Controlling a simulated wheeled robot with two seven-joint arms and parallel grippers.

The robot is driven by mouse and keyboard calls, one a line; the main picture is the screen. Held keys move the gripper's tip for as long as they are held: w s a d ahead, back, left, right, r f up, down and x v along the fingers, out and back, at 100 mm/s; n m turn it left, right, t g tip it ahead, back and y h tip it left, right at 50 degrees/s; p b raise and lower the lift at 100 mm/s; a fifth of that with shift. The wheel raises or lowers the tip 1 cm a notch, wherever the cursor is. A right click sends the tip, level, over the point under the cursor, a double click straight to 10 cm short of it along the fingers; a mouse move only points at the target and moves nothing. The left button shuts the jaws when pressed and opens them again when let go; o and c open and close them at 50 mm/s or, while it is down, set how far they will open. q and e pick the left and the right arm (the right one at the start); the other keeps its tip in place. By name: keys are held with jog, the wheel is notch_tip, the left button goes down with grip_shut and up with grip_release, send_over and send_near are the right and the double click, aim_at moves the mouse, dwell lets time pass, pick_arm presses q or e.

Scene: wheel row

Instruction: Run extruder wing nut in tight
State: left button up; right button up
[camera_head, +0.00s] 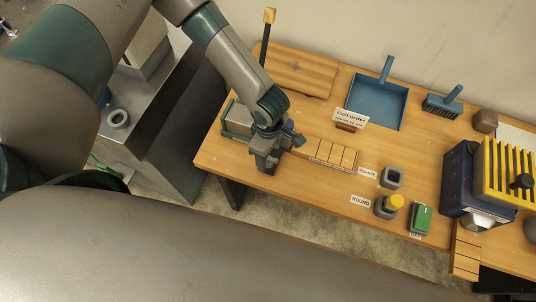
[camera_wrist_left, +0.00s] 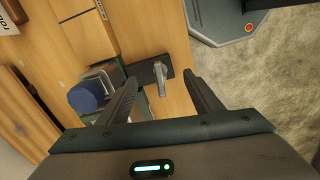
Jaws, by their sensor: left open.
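My left gripper (camera_head: 268,163) is over the left part of the wooden table in the head view, with its jaws pointing down. In the left wrist view its two fingers (camera_wrist_left: 160,82) are apart, with nothing gripped. A small grey metal wing-like piece (camera_wrist_left: 161,77), which looks like the wing nut, shows between the fingertips on a dark block. Beside it is a grey and green fixture with a blue round cap (camera_wrist_left: 85,97), partly behind the left finger. In the head view the fixture (camera_head: 238,119) is partly hidden by my arm. I cannot tell how far the nut is threaded.
A slotted wooden board (camera_head: 332,153) lies right of the gripper. A blue dustpan (camera_head: 376,100) lies behind. The table's front edge is close.

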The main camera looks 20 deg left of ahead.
pick_arm(q)
notch_tip(320, 180, up, 5)
jog(key=p, duration=0.5)
jog(key=shift+r+p, duration=0.35)
jog(key=shift+r, duration=0.65)
